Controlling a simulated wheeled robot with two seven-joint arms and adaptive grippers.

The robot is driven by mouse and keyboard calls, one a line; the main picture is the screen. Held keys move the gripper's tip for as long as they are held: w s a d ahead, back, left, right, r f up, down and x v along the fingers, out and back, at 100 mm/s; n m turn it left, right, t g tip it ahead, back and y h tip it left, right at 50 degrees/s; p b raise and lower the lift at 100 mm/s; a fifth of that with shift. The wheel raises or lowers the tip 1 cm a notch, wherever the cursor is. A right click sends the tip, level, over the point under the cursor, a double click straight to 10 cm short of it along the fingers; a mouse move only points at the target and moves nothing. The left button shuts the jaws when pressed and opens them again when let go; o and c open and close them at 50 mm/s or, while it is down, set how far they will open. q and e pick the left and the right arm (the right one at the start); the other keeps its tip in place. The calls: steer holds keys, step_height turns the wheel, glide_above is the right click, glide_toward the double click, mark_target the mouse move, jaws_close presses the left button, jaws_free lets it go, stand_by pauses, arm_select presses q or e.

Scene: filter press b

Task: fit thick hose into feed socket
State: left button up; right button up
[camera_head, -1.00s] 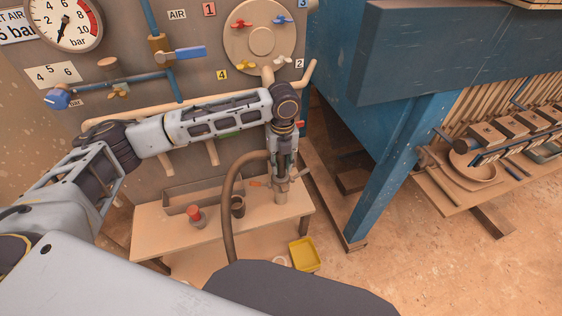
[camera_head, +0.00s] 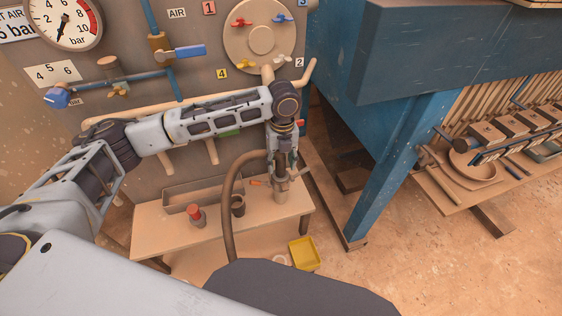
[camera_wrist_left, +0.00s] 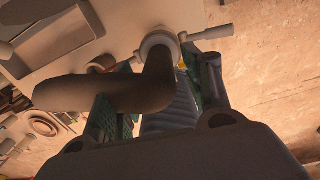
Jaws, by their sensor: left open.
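The thick brown hose (camera_head: 228,190) rises from the lower middle of the head view and arches over to my left gripper (camera_head: 282,176). In the left wrist view the hose (camera_wrist_left: 90,94) comes in from the left and bends up to a pale round socket (camera_wrist_left: 160,42) with side lugs. The hose end meets the socket there, but I cannot tell how deep it sits. My left gripper (camera_wrist_left: 158,110) is open, its green-padded fingers on either side of the hose bend. In the head view the pale socket (camera_head: 281,196) stands upright on the bench below the fingers. My right gripper is not in view.
The small bench (camera_head: 160,232) also carries a red-topped item (camera_head: 196,215), a dark cup (camera_head: 238,206) and a long open tray (camera_head: 175,197). A yellow bin (camera_head: 304,254) is on the floor. A blue post (camera_head: 385,170) stands to the right; a valve panel is behind.

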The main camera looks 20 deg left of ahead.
arm_select(q)
step_height(320, 180, up, 12)
steer(key=shift+d+f+b, duration=0.1)
steer(key=shift+d+b, duration=0.05)
steer(key=shift+b, duration=0.45)
stand_by(0.7)
